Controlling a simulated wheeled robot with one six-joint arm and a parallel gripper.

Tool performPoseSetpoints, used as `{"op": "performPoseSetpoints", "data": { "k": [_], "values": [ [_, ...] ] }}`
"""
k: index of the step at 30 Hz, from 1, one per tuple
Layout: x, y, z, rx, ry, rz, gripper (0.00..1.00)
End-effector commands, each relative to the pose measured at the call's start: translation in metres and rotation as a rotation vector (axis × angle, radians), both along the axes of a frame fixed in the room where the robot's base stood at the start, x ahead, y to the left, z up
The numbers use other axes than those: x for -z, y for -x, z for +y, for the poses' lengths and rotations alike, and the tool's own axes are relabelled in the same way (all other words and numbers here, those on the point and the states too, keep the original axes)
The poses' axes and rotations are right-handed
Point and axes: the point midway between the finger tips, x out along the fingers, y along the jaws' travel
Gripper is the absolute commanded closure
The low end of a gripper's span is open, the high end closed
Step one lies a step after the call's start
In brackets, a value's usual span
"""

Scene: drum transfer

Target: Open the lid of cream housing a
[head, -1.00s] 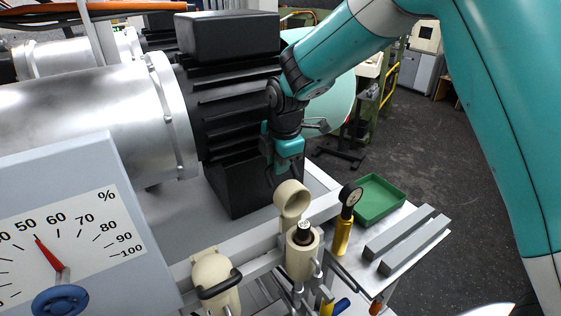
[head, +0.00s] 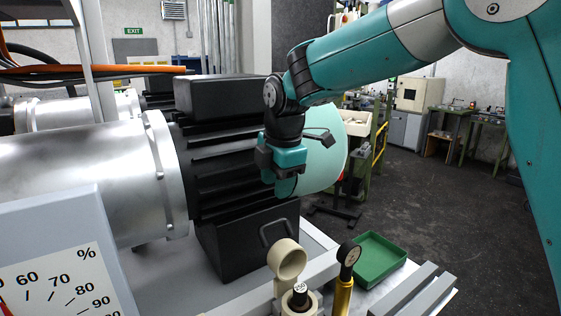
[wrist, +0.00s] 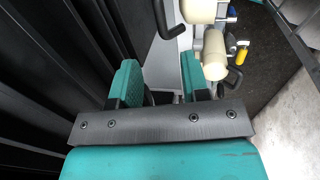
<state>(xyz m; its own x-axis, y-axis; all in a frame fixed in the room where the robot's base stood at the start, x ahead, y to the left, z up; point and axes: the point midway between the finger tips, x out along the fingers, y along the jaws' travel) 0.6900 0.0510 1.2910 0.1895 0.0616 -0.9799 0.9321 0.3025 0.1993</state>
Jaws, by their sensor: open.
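A cream housing (head: 300,303) stands at the bottom of the head view, cut off by the edge. Its round cream lid (head: 287,259) stands raised, with a black handle (head: 278,233) behind it. A dark cylinder shows in the housing's mouth. My gripper (head: 286,186) is open and empty, above the lid and apart from it, beside the black motor. In the wrist view its teal fingers (wrist: 158,80) are spread with nothing between them. Cream parts (wrist: 215,55) with black handles lie beyond the fingers there. I cannot tell which housing is a.
A finned black motor (head: 220,160) stands close on the left. A grey dial box (head: 60,240) is at the lower left. Open floor is beyond.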

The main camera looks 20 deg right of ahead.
Motion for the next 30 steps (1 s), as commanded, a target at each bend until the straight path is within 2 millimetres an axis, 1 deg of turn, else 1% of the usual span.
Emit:
{"op": "performPoseSetpoints", "data": {
  "k": [1, 3, 6, 9, 12, 16, 23, 25, 26, 28, 29, 30],
  "values": [
    [-0.011, 0.002, -0.001, 0.000, -0.002, -0.007, 0.58],
    [-0.027, 0.004, -0.002, 0.000, -0.002, -0.006, 0.58],
    [-0.045, 0.008, -0.003, 0.000, -0.002, -0.005, 0.58],
    [-0.058, 0.010, -0.004, 0.000, -0.001, -0.004, 0.58],
    [-0.066, 0.012, -0.004, 0.000, -0.001, -0.002, 0.58],
    [-0.069, 0.013, -0.004, 0.000, 0.000, -0.001, 0.58],
    [-0.069, 0.013, -0.004, 0.001, 0.000, -0.001, 0.58],
    [-0.067, 0.016, -0.005, 0.015, -0.005, 0.002, 0.58],
    [-0.065, 0.019, -0.005, 0.030, -0.010, 0.004, 0.58],
    [-0.057, 0.033, -0.007, 0.093, -0.033, 0.017, 0.58],
    [-0.053, 0.042, -0.008, 0.132, -0.047, 0.023, 0.58],
    [-0.045, 0.056, -0.009, 0.195, -0.071, 0.037, 0.58]
  ]
}}
